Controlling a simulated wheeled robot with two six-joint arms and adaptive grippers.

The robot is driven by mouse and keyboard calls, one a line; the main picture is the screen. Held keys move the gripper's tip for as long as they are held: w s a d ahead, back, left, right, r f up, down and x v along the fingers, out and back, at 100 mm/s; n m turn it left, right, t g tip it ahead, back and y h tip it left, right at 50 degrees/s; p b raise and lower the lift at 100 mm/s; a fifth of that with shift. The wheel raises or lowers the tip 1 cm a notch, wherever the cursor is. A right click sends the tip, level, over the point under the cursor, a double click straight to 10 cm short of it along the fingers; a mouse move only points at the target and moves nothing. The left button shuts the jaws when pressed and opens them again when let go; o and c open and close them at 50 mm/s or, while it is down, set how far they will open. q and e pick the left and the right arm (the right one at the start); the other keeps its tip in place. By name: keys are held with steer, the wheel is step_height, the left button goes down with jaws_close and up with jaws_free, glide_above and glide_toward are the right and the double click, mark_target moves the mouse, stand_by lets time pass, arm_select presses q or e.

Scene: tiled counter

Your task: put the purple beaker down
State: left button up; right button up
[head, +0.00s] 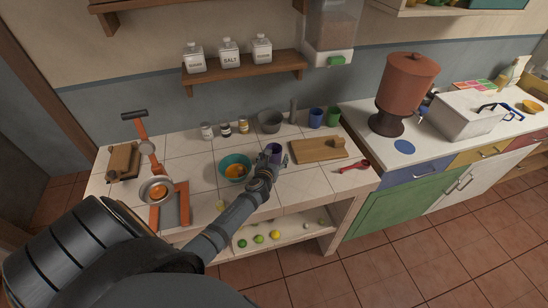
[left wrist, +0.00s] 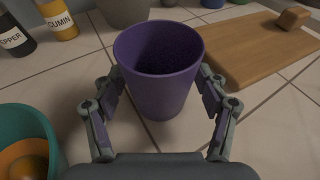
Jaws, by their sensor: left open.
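The purple beaker (left wrist: 160,85) stands upright on the white tiled counter in the left wrist view, and it looks empty. My left gripper (left wrist: 162,110) is open, with one finger on each side of the beaker; a narrow gap seems to show beside the fingers. In the head view the beaker (head: 273,149) is partly hidden behind my left gripper (head: 272,160). My right gripper is in neither view.
A teal bowl (head: 235,167) with orange contents stands just left of the beaker. A wooden cutting board (head: 318,150) lies to the right. Spice jars (head: 226,129), a grey pot (head: 270,122) and blue and green cups (head: 316,117) stand behind. A red-handled tool (head: 355,166) lies near the right edge.

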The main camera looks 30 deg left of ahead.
arm_select(q)
steer(key=shift+r, duration=0.15)
steer(key=shift+s+d+r, duration=0.1)
steer(key=shift+s, duration=0.2)
steer(key=v, duration=1.1)
steer(key=shift+s+r+p, duration=0.15)
steer(key=shift+s+p, duration=0.05)
steer(key=shift+p, duration=0.2)
